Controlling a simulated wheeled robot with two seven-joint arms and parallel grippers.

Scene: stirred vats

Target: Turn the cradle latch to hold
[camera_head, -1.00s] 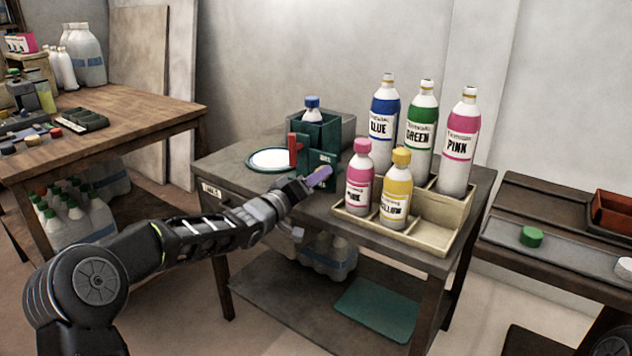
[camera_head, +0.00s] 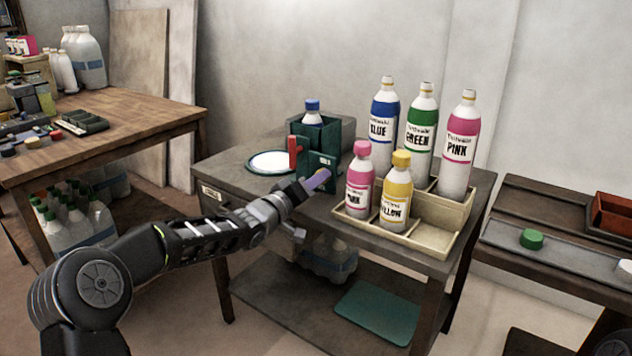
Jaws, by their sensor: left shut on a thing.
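The green cradle (camera_head: 308,165) stands on the grey table and holds a blue-capped bottle (camera_head: 312,112). A red upright piece (camera_head: 292,151) is at its left side. A small pale label, too small to read surely, is on its front. My left gripper (camera_head: 318,180) is at the lower front of the cradle. It is shut on a small yellowish part there, apparently the cradle latch (camera_head: 326,173), mostly hidden by the purple-grey fingers. The latch's exact angle cannot be told. My right gripper is not in view.
A beige tray (camera_head: 437,238) with pink and yellow bottles stands close right of my left gripper. Tall blue, green and pink bottles stand behind. A white round plate (camera_head: 271,162) lies left of the cradle. The table's front edge is below my left arm.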

